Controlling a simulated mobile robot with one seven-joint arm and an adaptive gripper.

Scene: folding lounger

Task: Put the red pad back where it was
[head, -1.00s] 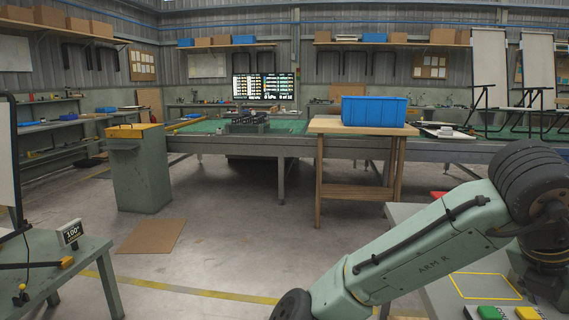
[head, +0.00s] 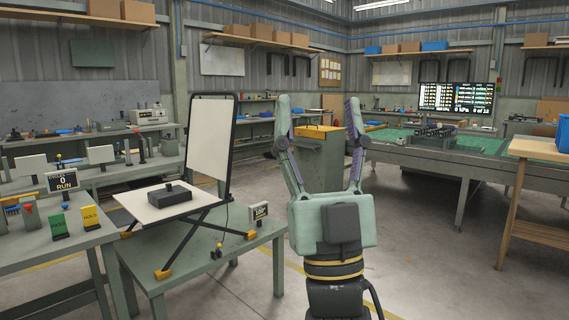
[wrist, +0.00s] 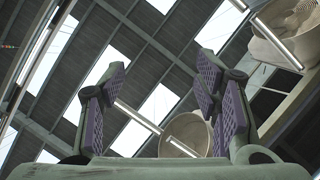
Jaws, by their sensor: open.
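My gripper (head: 319,104) points upward in the middle of the head view, its two fingers wide apart with nothing between them. In the wrist view my gripper (wrist: 161,78) is also open and empty, with only the roof behind it. I cannot make out the red pad in either view now. A green block (head: 59,227) and a yellow block (head: 90,218) stand on the left bench. A folding lounger (head: 212,140) with a raised white back and a dark box (head: 173,191) on its seat stands on a green-grey table.
The lounger's table (head: 240,252) is left of my gripper. A cabinet (head: 320,165) stands behind the gripper; a wooden stand (head: 515,200) is at right. The floor between is open.

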